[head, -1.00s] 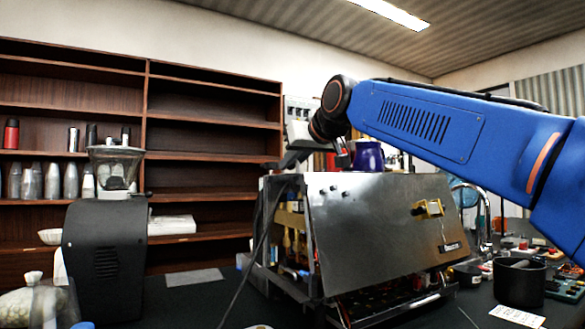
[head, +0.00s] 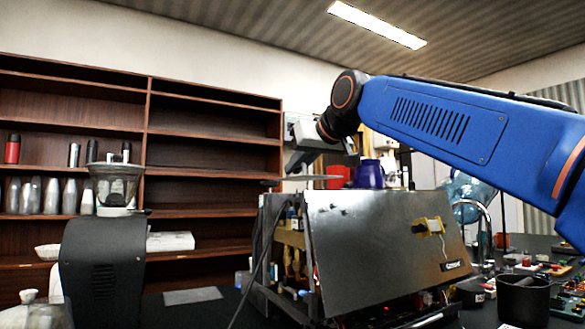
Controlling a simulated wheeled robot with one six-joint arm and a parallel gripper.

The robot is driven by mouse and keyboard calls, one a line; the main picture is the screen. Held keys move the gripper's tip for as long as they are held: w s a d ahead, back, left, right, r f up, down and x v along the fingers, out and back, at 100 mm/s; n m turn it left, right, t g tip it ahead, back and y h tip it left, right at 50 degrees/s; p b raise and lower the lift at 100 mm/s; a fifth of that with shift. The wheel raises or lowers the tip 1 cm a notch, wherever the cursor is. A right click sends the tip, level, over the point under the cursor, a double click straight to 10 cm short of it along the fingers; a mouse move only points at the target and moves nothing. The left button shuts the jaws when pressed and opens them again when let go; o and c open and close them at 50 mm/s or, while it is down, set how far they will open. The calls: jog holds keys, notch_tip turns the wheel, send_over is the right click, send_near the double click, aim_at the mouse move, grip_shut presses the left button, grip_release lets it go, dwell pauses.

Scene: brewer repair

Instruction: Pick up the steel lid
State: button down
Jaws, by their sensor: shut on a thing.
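My gripper (head: 291,172) is above the brewer's left end and is shut on the lid. The fingertips are small and dark in this view, so the exact grip is hard to make out. Inside the brewer's open left side, some fittings show.
A grinder (head: 101,255) stands at left. A black cup (head: 523,299) and small parts lie at right. Shelves (head: 210,150) stand behind.

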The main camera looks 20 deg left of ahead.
jog(key=s+d, duration=0.9)
jog(key=d, duration=0.2)
jog(key=shift+s+d, duration=0.15)
jog(key=shift+s, duration=0.2)
